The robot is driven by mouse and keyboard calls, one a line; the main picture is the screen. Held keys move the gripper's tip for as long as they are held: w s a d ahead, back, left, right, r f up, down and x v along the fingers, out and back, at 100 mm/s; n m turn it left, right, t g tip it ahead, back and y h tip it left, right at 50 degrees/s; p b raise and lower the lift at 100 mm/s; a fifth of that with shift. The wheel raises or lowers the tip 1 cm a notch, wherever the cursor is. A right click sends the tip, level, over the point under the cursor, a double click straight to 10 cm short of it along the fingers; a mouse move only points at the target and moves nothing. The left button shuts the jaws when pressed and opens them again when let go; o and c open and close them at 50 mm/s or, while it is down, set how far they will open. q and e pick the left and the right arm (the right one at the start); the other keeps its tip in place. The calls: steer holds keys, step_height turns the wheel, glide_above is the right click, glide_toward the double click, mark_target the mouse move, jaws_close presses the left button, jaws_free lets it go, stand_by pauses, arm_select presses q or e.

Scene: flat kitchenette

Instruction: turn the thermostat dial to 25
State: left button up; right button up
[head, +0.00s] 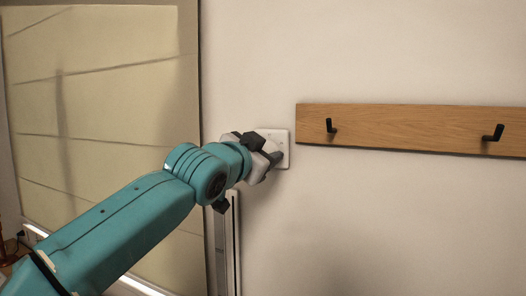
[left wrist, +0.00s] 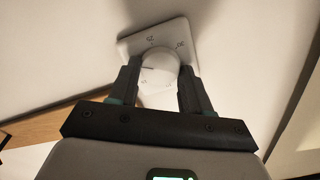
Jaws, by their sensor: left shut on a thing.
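The thermostat is a white square plate (head: 283,146) on the wall, left of the wooden hook rail in the head view. My left gripper (head: 270,158) is at the plate and covers most of it there. The left gripper (left wrist: 157,84) is shut on the dial, one finger on each side. My right gripper is not in view.
A wooden rail (head: 400,128) with black hooks (head: 331,126) is on the wall just right of the thermostat. A pale panel (head: 105,110) in a frame stands to the left. A narrow upright metal strip (head: 228,245) is below the gripper. The wall below the rail is clear.

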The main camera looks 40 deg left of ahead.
arm_select(q)
steer(key=shift+r+m, duration=0.15)
steer(key=shift+m, duration=0.15)
steer(key=m+p, duration=0.1)
steer(key=m, duration=0.4)
steer(key=shift+m, duration=0.3)
steer(key=m+p, duration=0.1)
steer(key=m, duration=0.4)
steer(key=shift+d, duration=0.1)
steer(key=shift+m+p, duration=0.3)
steer(key=shift+m, duration=0.1)
steer(key=o, duration=1)
steer(key=shift+w+f, duration=0.1)
steer(key=shift+f, duration=0.1)
